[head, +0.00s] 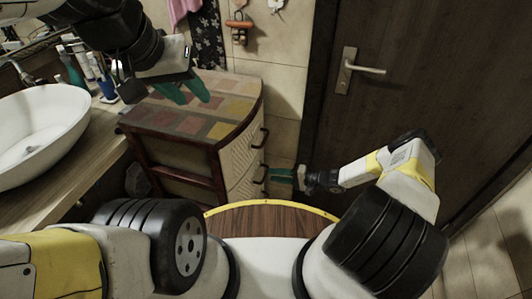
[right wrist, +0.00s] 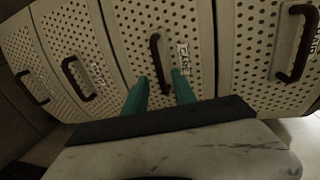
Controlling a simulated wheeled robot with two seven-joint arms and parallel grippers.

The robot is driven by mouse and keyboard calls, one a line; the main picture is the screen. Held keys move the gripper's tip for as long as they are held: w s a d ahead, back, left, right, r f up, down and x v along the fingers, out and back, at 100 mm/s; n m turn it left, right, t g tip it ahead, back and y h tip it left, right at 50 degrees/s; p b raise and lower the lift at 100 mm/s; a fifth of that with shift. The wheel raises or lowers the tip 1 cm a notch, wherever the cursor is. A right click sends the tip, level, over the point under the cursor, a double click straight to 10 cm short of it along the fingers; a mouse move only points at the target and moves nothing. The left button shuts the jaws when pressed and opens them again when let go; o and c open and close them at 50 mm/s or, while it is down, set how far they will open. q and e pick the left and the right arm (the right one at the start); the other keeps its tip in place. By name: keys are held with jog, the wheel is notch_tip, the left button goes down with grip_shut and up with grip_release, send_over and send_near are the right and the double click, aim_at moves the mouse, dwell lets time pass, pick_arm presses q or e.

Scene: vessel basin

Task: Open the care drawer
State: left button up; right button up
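The care drawer (right wrist: 130,40) is a perforated cream front with a CARE label (right wrist: 182,58) and a dark bar handle (right wrist: 157,58). It belongs to the cabinet (head: 190,140) in the head view and looks shut. My right gripper (right wrist: 160,76) is open, its green fingers on either side of the handle's near part in the wrist picture. I cannot tell whether they touch it. In the head view the right gripper (head: 282,175) is beside the cabinet's handles. My left gripper (head: 192,88) hangs over the cabinet top, its green fingers spread and empty.
A drawer labelled HAIR (right wrist: 265,50) and other drawers flank the care drawer. A white basin (head: 40,132) and bottles (head: 98,75) stand on the counter at left. A dark door (head: 420,75) with a lever handle (head: 360,69) is at right.

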aim_at(266, 173)
jog(key=shift+x, duration=2.35)
jog(key=shift+c, duration=0.4)
grip_shut()
